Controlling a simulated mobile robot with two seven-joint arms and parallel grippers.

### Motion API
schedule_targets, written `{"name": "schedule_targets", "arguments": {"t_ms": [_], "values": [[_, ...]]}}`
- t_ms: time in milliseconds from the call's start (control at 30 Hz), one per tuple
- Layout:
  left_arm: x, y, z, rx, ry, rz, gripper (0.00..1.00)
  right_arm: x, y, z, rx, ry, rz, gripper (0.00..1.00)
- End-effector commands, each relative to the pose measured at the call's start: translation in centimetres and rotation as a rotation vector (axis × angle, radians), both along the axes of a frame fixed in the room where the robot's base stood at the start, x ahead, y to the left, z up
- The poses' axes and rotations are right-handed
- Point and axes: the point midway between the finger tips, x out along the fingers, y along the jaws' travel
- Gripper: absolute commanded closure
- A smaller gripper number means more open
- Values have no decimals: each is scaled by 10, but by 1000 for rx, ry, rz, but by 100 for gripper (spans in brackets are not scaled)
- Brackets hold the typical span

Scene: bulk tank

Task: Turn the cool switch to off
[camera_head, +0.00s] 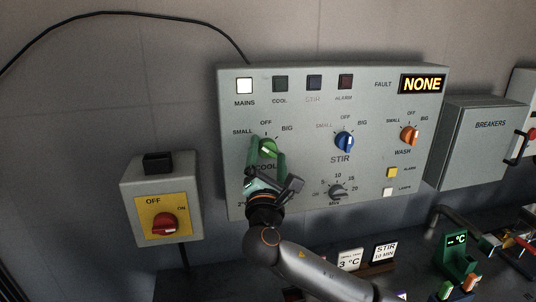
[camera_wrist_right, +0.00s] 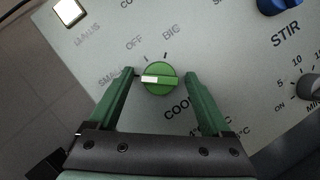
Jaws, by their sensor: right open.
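The cool switch (camera_head: 268,147) is a green round knob with a raised bar, on the left of the grey control panel (camera_head: 355,112). In the wrist view the knob (camera_wrist_right: 160,84) has its white mark at the left end of the bar, pointing toward SMALL rather than OFF or BIG. My right gripper (camera_head: 267,150) is open in front of the panel. In the wrist view its green fingers (camera_wrist_right: 158,75) stand either side of the knob, with a gap on both sides. My left gripper is in neither view.
The blue STIR knob (camera_head: 344,142) and orange WASH knob (camera_head: 409,136) sit to the right, a grey dial (camera_head: 337,192) below. A red rotary switch (camera_head: 164,223) is on a box at the left. The MAINS lamp (camera_head: 244,85) is lit; the COOL lamp (camera_head: 280,83) is dark.

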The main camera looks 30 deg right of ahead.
Motion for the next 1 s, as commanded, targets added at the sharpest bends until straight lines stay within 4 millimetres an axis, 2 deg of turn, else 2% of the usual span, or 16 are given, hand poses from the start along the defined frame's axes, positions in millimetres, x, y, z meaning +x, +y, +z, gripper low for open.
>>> {"name": "schedule_targets", "arguments": {"t_ms": [167, 867, 1000], "values": [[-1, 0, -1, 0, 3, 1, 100, 0, 0, 0, 0, 0, 0, 20], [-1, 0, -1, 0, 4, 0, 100, 0, 0, -1, 0, 2, 0, 98], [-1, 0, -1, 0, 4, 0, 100, 0, 0, -1, 3, 2, -1, 100]]}}
